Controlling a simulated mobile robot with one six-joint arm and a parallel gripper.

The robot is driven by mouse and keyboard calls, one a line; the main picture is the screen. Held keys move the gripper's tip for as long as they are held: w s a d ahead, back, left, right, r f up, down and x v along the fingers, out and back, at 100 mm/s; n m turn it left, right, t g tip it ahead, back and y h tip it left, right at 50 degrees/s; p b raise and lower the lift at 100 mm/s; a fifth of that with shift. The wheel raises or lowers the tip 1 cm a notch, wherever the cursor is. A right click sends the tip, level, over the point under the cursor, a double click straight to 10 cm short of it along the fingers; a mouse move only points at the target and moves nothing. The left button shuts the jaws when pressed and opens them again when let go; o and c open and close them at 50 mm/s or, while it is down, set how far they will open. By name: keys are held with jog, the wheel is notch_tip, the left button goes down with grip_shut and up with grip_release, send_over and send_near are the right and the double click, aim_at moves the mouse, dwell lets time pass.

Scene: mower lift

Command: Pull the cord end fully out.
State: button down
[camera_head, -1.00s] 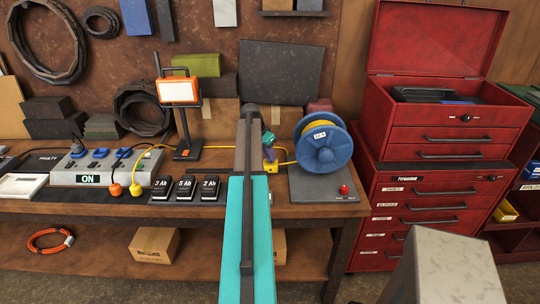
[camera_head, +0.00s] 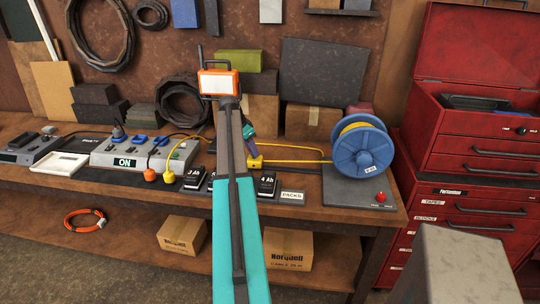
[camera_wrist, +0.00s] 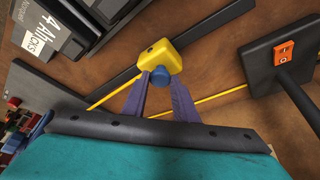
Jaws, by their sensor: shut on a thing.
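The cord end is a yellow block (camera_head: 255,161) with a blue round part, which shows in the wrist view (camera_wrist: 158,55). My gripper (camera_head: 251,146) is shut on it; the purple fingers (camera_wrist: 162,80) hold it at the blue part. Yellow cord (camera_head: 295,163) runs right from the block toward the blue reel (camera_head: 361,151) with yellow cord wound on it. A second yellow line (camera_head: 300,150) shows just above. The reel stands on a dark plate (camera_head: 345,190) at the right of the bench. Contact between block and bench cannot be told.
A work lamp (camera_head: 219,84) stands behind my arm. Battery packs (camera_head: 267,184) and a PACKS label (camera_head: 291,197) lie in front of the cord end. A power strip (camera_head: 135,153) is at left. A red button (camera_head: 381,197) sits before the reel. A grey block (camera_head: 465,265) is at lower right.

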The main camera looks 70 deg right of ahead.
jog(key=w+a, duration=0.1)
jog(key=w, duration=0.3)
jog(key=w+b, duration=0.1)
jog(key=w, duration=0.3)
jog(key=w+a, duration=0.1)
jog(key=w, duration=0.3)
jog(key=shift+w+a+b, duration=0.2)
jog(key=shift+a+b, duration=0.15)
jog(key=shift+b, duration=0.05)
jog(key=c, duration=1.4)
grip_release()
jog(key=shift+w, duration=0.1)
jog(key=shift+c, duration=0.2)
jog(key=shift+r, duration=0.15)
jog(key=b+v, duration=0.3)
jog(key=v, duration=1)
jog(key=shift+r, duration=0.3)
jog(key=shift+r, duration=0.15)
